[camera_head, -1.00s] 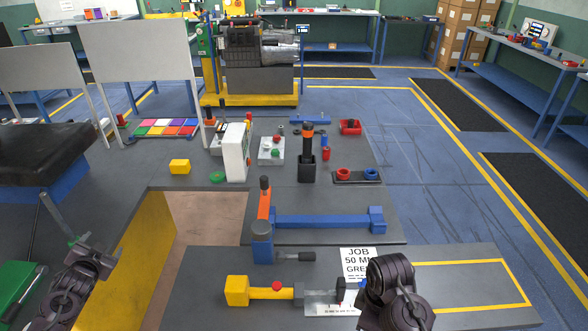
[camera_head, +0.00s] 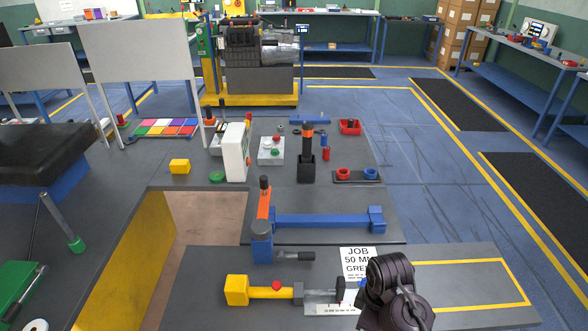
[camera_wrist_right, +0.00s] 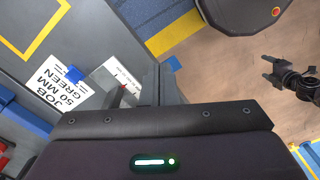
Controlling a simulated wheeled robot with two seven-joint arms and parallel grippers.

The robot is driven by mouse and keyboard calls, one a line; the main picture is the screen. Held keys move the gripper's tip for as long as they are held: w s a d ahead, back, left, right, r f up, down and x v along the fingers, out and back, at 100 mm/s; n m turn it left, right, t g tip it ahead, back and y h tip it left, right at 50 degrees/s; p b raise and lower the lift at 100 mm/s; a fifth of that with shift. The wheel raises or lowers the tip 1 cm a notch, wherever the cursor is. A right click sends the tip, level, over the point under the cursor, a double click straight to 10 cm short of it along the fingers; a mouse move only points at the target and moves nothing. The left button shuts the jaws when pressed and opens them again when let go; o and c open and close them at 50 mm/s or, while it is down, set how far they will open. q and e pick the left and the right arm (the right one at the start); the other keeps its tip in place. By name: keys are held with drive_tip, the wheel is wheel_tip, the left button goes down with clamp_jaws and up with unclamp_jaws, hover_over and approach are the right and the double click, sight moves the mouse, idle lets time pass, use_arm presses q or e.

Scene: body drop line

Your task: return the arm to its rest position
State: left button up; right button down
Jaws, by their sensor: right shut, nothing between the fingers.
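My left gripper (camera_wrist_right: 268,68) shows at the right edge of the right wrist view, over the brown floor. Its two dark fingers stand apart with nothing between them. My right gripper (camera_head: 393,292) is at the front of the bench, beside the job card (camera_head: 357,262). It is shut and holds nothing; its dark housing (camera_wrist_right: 155,135) fills the bottom of its wrist view. Its fingertips are hard to make out.
A yellow-ended fixture (camera_head: 237,290) with a red knob lies left of my right gripper. A blue bar clamp (camera_head: 320,221) lies behind it. A yellow-walled pit (camera_head: 138,260) opens at the left. A green-ended lever (camera_head: 62,225) and green box (camera_head: 18,283) stand farther left.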

drive_tip(key=s+f+m, duration=0.2)
drive_tip(key=s+f, duration=0.1)
drive_tip(key=f, duration=1)
drive_tip(key=s+f+m, duration=0.2)
drive_tip(key=s+f, duration=0.1)
drive_tip(key=f, duration=0.9)
drive_tip(key=s+d+f+m+t, duration=0.1)
drive_tip(key=s+d+f+m, duration=0.2)
drive_tip(key=s+f, duration=0.8)
drive_tip(key=s+d+f+m, duration=0.3)
drive_tip(key=s+f, duration=0.4)
drive_tip(key=s, duration=0.9)
use_arm(q)
drive_tip(key=s+d+f+g+b, duration=0.1)
drive_tip(key=s+d+f+b, duration=0.2)
drive_tip(key=f+b, duration=0.3)
drive_tip(key=shift+s+f, duration=0.45)
drive_tip(key=shift+s, duration=0.45)
use_arm(e)
drive_tip(key=f, duration=0.2)
drive_tip(key=w+f, duration=0.1)
drive_tip(key=f, duration=0.2)
drive_tip(key=shift+d+f, duration=0.15)
drive_tip(key=shift+f, duration=0.1)
